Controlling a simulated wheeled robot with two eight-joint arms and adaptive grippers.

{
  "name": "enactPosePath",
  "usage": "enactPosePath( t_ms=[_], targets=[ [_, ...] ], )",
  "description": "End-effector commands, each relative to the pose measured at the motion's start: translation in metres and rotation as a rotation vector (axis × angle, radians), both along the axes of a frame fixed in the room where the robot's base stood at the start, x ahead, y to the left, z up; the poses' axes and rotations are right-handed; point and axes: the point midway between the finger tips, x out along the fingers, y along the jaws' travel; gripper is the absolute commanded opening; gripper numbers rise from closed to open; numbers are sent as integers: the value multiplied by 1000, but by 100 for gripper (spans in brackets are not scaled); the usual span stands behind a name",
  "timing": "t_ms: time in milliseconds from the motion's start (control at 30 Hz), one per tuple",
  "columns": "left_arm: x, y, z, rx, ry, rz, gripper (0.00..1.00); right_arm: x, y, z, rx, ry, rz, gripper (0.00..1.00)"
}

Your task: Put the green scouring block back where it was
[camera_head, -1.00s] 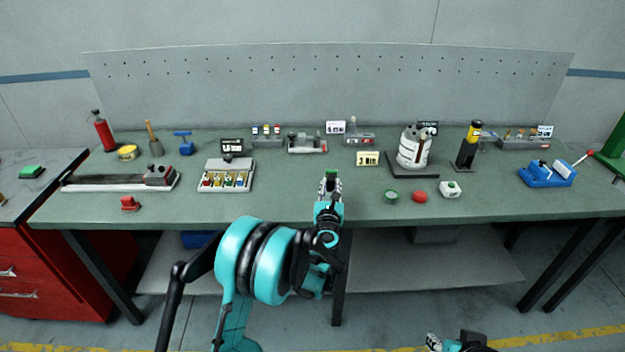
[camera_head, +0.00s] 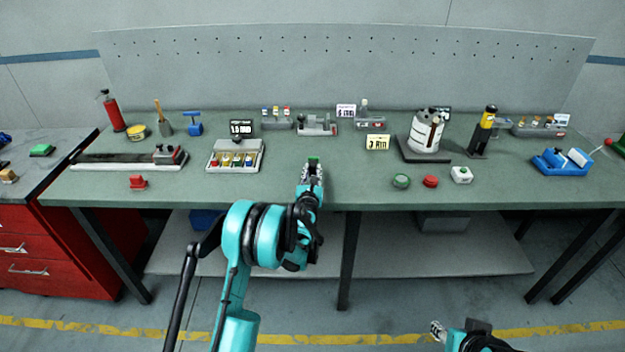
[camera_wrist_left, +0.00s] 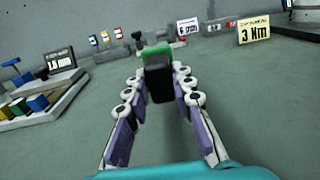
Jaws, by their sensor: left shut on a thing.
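My left gripper (camera_head: 313,172) is shut on a green and black block (camera_wrist_left: 157,58), above the front middle of the bench. In the left wrist view the block sits between the fingertips, its green part on top and its dark part facing me. In the head view only its green top (camera_head: 314,161) shows. It fits the green scouring block, but its lower end is hidden. Another green block (camera_head: 41,150) lies on the grey top of the red cabinet at the left. My right gripper (camera_head: 438,330) is low at the bottom edge, and its jaws are too small to read.
A tray of coloured pieces (camera_head: 236,155) stands left of my left gripper. The 3 Nm sign (camera_head: 377,143) and a white canister (camera_head: 425,133) stand to the right. A green round tin (camera_head: 400,181) and a red one (camera_head: 430,181) lie near the front edge. Bench between is clear.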

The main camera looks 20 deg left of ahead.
Motion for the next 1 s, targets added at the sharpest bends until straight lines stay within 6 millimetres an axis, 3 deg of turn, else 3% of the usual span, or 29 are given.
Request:
enactPosePath(
  t_ms=[33, 133, 533, 567, 600, 1000],
  targets=[
    [0, 0, -13, 0, 0, 0, 0, 0, 0, -7, 0, 0, 0, 40],
    [0, 0, -25, 0, 0, 0, 0, 0, 0, -12, 0, 0, 0, 40],
    [0, 0, -29, 0, 0, 0, 0, 0, 0, -15, 0, 0, 0, 40],
    [0, 0, -28, 0, 0, 0, 31, 0, 0, -14, 0, 0, 0, 40],
    [0, 0, -28, 0, 0, 0, 42, 0, 0, -14, 0, 0, 0, 40],
    [0, 0, -23, 0, 0, 0, 44, 0, 0, -8, 0, 0, 0, 40]
  ],
)
